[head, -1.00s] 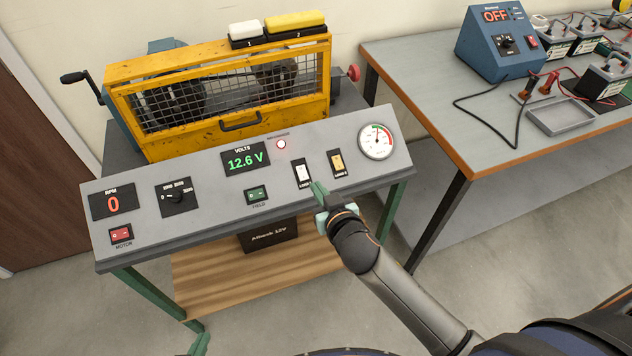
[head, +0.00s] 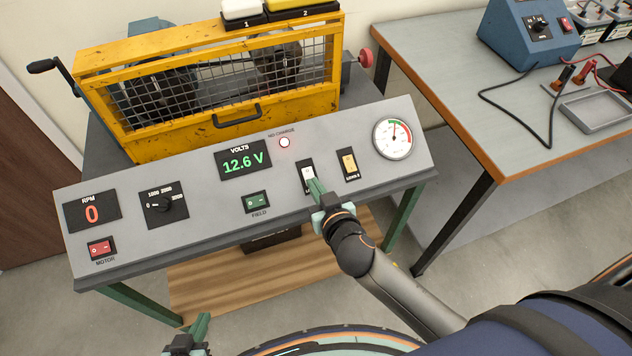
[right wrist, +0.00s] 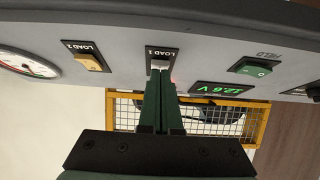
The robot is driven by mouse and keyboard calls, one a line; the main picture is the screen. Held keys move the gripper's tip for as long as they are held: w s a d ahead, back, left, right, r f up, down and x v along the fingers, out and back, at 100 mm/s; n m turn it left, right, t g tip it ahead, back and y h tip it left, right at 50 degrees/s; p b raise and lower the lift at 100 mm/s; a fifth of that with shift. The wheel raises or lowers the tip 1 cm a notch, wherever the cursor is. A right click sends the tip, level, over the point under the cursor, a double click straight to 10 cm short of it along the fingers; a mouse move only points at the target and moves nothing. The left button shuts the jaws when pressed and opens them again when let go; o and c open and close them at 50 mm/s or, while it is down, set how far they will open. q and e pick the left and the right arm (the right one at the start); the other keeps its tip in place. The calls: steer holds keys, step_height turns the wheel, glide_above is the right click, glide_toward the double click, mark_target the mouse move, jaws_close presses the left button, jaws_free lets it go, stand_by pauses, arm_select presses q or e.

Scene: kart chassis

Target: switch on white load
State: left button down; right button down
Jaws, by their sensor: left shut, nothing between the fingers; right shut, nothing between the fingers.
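The white load switch (head: 307,173), labelled LOAD 1 in the right wrist view (right wrist: 160,64), sits on the sloping grey panel (head: 205,215). My right gripper (head: 313,186) is shut and empty, with its green fingertips at the lower end of the white rocker. In the right wrist view the fingertips (right wrist: 160,78) overlap the rocker's edge; I cannot tell whether they touch it. The yellow LOAD 2 switch (head: 349,164) is just to the right. My left gripper (head: 201,326) is shut and empty, low in front of the bench.
The panel also carries a green FIELD switch (head: 257,202), a red MOTOR switch (head: 101,248), a knob (head: 165,204), a 12.6 V display (head: 243,161) and a round gauge (head: 394,138). A yellow mesh guard (head: 130,137) stands behind. Another table (head: 455,115) is at right.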

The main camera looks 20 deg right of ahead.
stand_by(0.3)
steer(key=f+b, duration=0.1)
steer(key=b, duration=0.2)
steer(key=shift+f+t, duration=0.25)
steer(key=shift+t, duration=0.05)
steer(key=shift+r, duration=0.4)
steer(key=shift+w, duration=0.1)
steer(key=shift+r+p, duration=0.8)
steer(key=shift+p, duration=0.05)
